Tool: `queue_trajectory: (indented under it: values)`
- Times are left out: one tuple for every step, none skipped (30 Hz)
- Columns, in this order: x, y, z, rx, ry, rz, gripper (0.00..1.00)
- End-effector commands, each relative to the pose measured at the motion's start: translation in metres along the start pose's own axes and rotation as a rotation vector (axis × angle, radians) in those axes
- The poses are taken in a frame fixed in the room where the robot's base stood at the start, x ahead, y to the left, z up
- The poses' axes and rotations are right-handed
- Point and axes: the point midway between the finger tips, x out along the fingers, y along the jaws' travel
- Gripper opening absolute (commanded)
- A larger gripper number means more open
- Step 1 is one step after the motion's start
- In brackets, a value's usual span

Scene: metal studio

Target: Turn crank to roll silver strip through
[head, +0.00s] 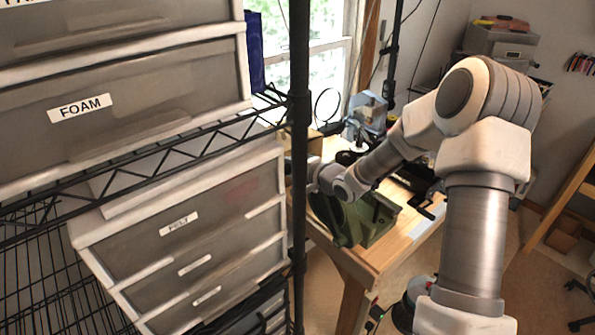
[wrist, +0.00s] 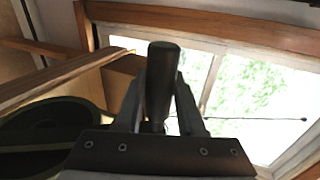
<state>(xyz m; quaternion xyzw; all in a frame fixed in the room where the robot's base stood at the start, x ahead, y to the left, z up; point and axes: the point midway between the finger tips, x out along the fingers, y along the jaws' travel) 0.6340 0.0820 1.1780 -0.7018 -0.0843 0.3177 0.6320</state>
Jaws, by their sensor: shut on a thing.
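A dark cylindrical crank handle (wrist: 164,62) stands between the fingers of my gripper (wrist: 160,100) in the wrist view. My gripper is shut on it, one finger on each side. The green rolling mill (head: 352,217) sits on the wooden workbench (head: 412,232) in the head view, partly covered by my arm. A dark round part (wrist: 45,125), seemingly of the mill, shows at the left of the wrist view. In the head view my gripper is hidden behind the black post and the drawers. I cannot make out the silver strip in either view.
A black shelf post (head: 299,150) and labelled drawers (head: 190,235) fill the left of the head view, close to my arm. A window (head: 325,50) is behind the bench. Other tools crowd the bench's back. Open floor (head: 545,265) lies at the right.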

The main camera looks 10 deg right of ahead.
Motion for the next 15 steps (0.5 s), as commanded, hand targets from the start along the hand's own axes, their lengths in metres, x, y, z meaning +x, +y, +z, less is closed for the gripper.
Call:
queue_trajectory:
  values:
    - [0.017,0.004,0.006,-0.003,-0.011,-0.014,0.0]
    - [0.023,0.006,0.005,-0.004,-0.01,-0.013,0.0]
    - [0.032,0.009,0.006,-0.004,-0.011,-0.014,0.0]
    - [0.038,0.011,0.007,-0.003,-0.012,-0.013,0.0]
    - [0.043,0.013,0.007,-0.003,-0.011,-0.012,0.0]
    - [0.05,0.015,0.007,-0.002,-0.011,-0.011,0.0]
    - [0.055,0.017,0.007,-0.003,-0.011,-0.011,0.0]
    - [0.058,0.018,0.007,-0.003,-0.011,-0.01,0.0]
    - [0.062,0.018,0.007,-0.004,-0.011,-0.009,0.0]
    - [0.064,0.019,0.007,-0.004,-0.011,-0.008,0.0]
    - [0.065,0.019,0.008,-0.004,-0.012,-0.008,0.0]
    - [0.067,0.02,0.008,-0.004,-0.012,-0.007,0.0]
    - [0.068,0.021,0.008,-0.004,-0.012,-0.007,0.0]
    - [0.07,0.024,0.009,-0.003,-0.013,-0.006,0.0]
    - [0.075,0.029,0.009,-0.003,-0.013,-0.006,0.0]
